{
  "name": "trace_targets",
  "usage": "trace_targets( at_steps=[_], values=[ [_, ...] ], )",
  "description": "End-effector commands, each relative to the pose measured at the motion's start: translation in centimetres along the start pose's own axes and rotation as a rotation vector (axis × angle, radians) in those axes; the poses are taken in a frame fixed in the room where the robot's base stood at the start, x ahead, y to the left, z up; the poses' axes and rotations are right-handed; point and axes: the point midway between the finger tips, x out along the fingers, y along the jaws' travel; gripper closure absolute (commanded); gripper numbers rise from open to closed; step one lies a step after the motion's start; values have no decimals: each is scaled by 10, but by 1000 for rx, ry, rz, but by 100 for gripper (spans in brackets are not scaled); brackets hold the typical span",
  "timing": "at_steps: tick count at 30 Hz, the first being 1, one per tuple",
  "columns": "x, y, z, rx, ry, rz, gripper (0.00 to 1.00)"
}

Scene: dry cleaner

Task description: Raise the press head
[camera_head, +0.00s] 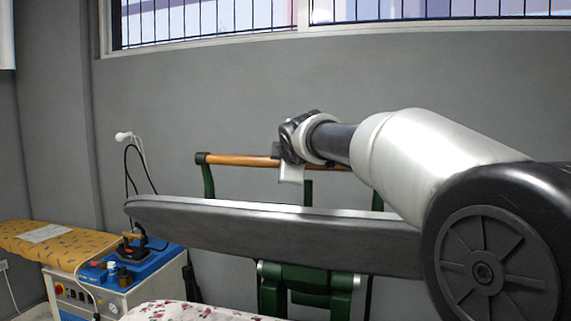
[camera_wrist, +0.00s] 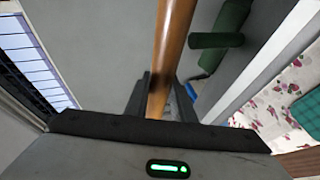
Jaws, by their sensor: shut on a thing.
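The press head (camera_head: 260,228) is a long dark grey slab with a light top edge, standing clear above the padded surface. Behind it runs a wooden handle bar (camera_head: 232,160) between green arms (camera_head: 207,180). My gripper (camera_head: 287,170) is at the middle of this bar, with my arm reaching in from the right. In the wrist view the wooden bar (camera_wrist: 174,45) passes between the fingers of my gripper (camera_wrist: 160,98), which is shut on it. The fingertips are partly hidden in the head view. A green arm (camera_wrist: 232,25) shows beside the bar.
A flowered padded surface (camera_head: 190,311) lies below the press head; it also shows in the wrist view (camera_wrist: 275,95) with a green cloth (camera_wrist: 308,112). At left are a yellow ironing board (camera_head: 30,250) and a blue-topped unit (camera_head: 120,265) with an iron (camera_head: 132,247). A grey wall stands behind.

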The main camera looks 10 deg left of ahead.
Motion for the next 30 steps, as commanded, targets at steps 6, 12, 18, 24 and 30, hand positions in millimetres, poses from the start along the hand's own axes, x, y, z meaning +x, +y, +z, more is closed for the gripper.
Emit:
trace_targets(
  at_steps=[6, 12, 18, 24, 30],
  values=[
    [-1, 2, 0, -1, 0, 3, 59],
    [0, 0, 0, 0, 0, 1, 59],
    [-10, 0, 0, 0, 1, 2, 59],
    [-49, 0, 1, 1, 0, 4, 59],
    [-100, 0, 0, 1, 0, 5, 59]
  ],
)
